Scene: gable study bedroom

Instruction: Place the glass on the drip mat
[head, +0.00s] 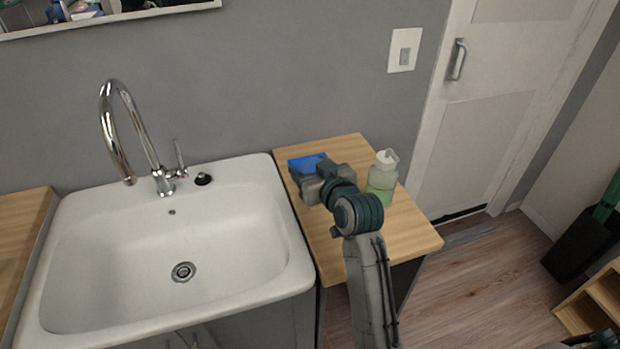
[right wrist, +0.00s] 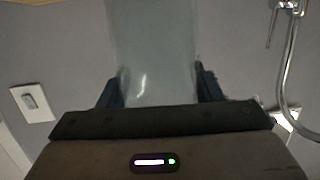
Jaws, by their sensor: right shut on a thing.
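The glass (right wrist: 152,55) is clear and faintly greenish. In the right wrist view it stands between the two dark fingers of my right gripper (right wrist: 155,88), which is shut on it. In the head view my right gripper (head: 313,181) is over the back left part of the wooden counter, and I cannot make out the glass there. A blue drip mat (head: 304,163) shows just behind the gripper, partly covered by it. I cannot tell whether the glass touches the mat.
A bottle with a white top and green liquid (head: 381,178) stands close to the right of my right wrist. The white sink (head: 90,245) with a chrome tap (head: 112,125) is on the left. The front of the wooden counter (head: 415,236) is clear.

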